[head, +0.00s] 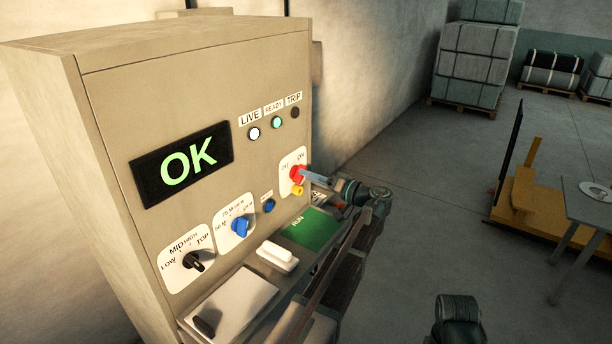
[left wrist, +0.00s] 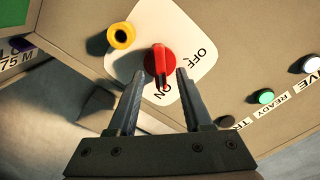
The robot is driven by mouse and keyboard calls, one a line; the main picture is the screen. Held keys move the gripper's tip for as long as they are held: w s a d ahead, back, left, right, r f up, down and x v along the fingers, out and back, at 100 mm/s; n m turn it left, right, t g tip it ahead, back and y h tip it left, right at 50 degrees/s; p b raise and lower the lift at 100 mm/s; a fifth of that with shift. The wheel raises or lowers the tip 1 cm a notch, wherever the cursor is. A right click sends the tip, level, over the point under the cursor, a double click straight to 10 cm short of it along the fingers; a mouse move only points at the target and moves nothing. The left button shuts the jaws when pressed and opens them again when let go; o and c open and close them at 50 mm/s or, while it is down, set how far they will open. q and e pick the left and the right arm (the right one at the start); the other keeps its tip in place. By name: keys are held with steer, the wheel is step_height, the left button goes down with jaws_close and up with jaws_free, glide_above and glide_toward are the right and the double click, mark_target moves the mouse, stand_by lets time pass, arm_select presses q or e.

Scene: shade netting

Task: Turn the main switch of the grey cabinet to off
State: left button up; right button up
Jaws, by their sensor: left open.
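The grey cabinet (head: 110,120) looks beige-grey and stands at the left in the head view. Its main switch (head: 298,173) is a red rotary knob on a white plate marked OFF and ON, at the right of the front panel. In the left wrist view the red knob (left wrist: 158,60) has its handle pointing to ON. My left gripper (head: 310,178) is in front of the switch. In the left wrist view its open fingers (left wrist: 161,76) are on either side of the red handle; I cannot tell whether they touch it. My right gripper is not in view.
A yellow button (left wrist: 121,36) sits beside the switch. A blue knob (head: 240,226), a black knob (head: 198,262) and an OK display (head: 187,164) are on the panel. A ledge with a white block (head: 277,256) juts out below.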

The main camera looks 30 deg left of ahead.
arm_select(q)
steer(key=shift+a, duration=0.9)
jaws_close()
